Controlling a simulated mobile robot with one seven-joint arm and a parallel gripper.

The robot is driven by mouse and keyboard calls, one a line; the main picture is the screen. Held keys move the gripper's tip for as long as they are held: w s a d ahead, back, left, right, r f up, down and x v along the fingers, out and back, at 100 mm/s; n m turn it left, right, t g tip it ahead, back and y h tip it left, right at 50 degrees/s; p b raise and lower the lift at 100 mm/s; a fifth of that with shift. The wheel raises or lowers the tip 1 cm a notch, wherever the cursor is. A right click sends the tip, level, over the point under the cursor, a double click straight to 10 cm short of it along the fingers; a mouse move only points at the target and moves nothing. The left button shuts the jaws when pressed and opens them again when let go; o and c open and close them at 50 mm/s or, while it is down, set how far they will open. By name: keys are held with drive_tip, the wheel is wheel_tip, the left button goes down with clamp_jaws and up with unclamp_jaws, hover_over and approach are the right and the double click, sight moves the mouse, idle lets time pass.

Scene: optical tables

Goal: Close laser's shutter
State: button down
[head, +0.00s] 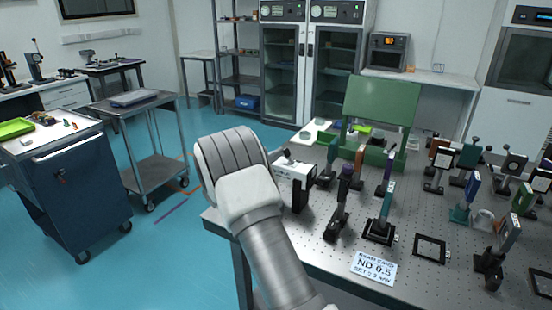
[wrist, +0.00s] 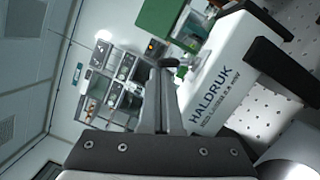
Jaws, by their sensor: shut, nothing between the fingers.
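The laser is a white box (head: 294,186) with black end parts, at the left edge of the perforated optical table (head: 325,250). In the wrist view the laser (wrist: 222,82) fills the right side, tilted, with "HALDRUK RED LASER" on its face. A small dark lever with a rounded knob (wrist: 169,63), apparently the shutter handle, shows just beyond my fingertips. My gripper (wrist: 155,74) is shut and empty, close beside the laser body. I cannot tell whether it touches the lever. In the head view my arm hides the gripper and part of the laser.
Several post-mounted optics, including a purple-topped one (head: 345,190), stand right of the laser. A green panel (head: 382,101) stands behind. A card reading "ND 0.5" (head: 373,267) lies at the table's front. Open floor (head: 175,235) lies left, with a cart (head: 150,160) farther off.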

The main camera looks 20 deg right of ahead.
drive_tip(key=shift+s+m+b, duration=0.1)
drive_tip(key=shift+m+b, duration=0.3)
drive_tip(key=shift+b, duration=0.25)
drive_tip(key=m+b, duration=0.1)
drive_tip(key=b, duration=0.1)
drive_tip(key=m+b, duration=0.1)
drive_tip(key=b, duration=0.1)
drive_tip(key=m+b, duration=0.1)
drive_tip(key=b, duration=0.1)
drive_tip(key=shift+s+d+r+g+y+b, duration=0.2)
drive_tip(key=shift+s+d+g+y+b, duration=0.1)
drive_tip(key=shift+s+d+y, duration=0.1)
drive_tip(key=m+b, duration=0.2)
drive_tip(key=b, duration=0.1)
drive_tip(key=m+b, duration=0.1)
drive_tip(key=shift+s+d+r+y+b, duration=0.25)
drive_tip(key=shift+s+r+y+b, duration=0.05)
drive_tip(key=shift+s+b, duration=0.05)
drive_tip(key=shift+s+d+r+m+b, duration=0.1)
drive_tip(key=shift+m+b, duration=0.3)
drive_tip(key=shift+b, duration=0.35)
drive_tip(key=shift+r+p, duration=0.3)
drive_tip(key=shift+r, duration=0.1)
